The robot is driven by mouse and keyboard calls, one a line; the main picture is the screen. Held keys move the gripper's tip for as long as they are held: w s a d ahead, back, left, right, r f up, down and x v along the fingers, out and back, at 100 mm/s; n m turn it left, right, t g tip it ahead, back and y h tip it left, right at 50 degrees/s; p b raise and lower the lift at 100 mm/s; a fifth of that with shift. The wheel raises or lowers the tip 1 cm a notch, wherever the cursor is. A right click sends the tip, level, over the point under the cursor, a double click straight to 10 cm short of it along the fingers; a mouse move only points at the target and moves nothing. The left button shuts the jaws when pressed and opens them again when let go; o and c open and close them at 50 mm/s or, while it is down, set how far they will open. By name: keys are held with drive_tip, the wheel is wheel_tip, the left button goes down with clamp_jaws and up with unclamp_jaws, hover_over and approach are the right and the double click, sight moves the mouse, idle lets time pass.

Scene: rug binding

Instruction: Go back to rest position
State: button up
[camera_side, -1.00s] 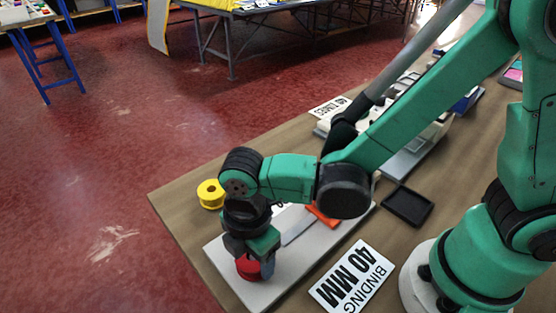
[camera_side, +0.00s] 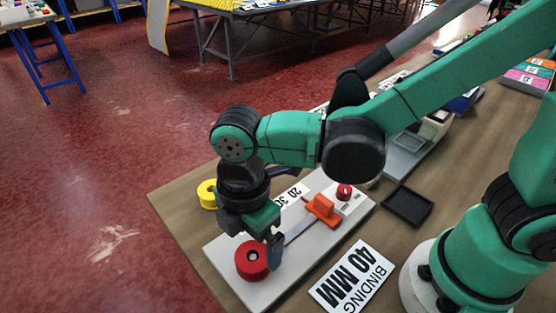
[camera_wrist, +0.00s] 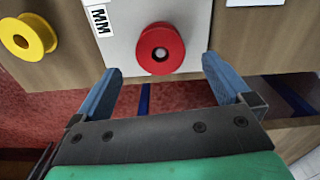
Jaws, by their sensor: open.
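My gripper (camera_side: 262,240) is open and empty, just above and beside the red spool (camera_side: 250,260) at the near-left end of the white board (camera_side: 279,284). In the wrist view the two blue fingers of my gripper (camera_wrist: 165,88) stand wide apart, with the red spool (camera_wrist: 160,48) beyond their tips and nothing between them. The spool lies flat on the board, its center hole showing. My arm is bent over the board and hides part of it.
A yellow spool (camera_side: 208,194) lies left of the board. An orange block (camera_side: 322,208) and a red knob (camera_side: 344,191) are on the board's far end. A black tray (camera_side: 406,206) and a "BINDING 40 MM" sign (camera_side: 352,277) lie to the right. Red floor lies past the table edge.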

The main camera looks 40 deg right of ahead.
drive_tip(key=shift+r, duration=0.35)
drive_tip(key=shift+w+d+r, duration=0.1)
drive_tip(key=shift+d, duration=0.1)
drive_tip(key=w+d+r+m+t, duration=0.1)
drive_tip(key=d+r+m+t, duration=0.2)
drive_tip(key=d+m, duration=0.6)
drive_tip(key=w+d+r+m+t, duration=0.1)
drive_tip(key=d+r+m+t, duration=0.2)
drive_tip(key=d+m, duration=0.5)
drive_tip(key=shift+w+d+r+m+t, duration=0.15)
drive_tip(key=shift+w+d+m+t, duration=0.15)
drive_tip(key=shift+m+t, duration=0.5)
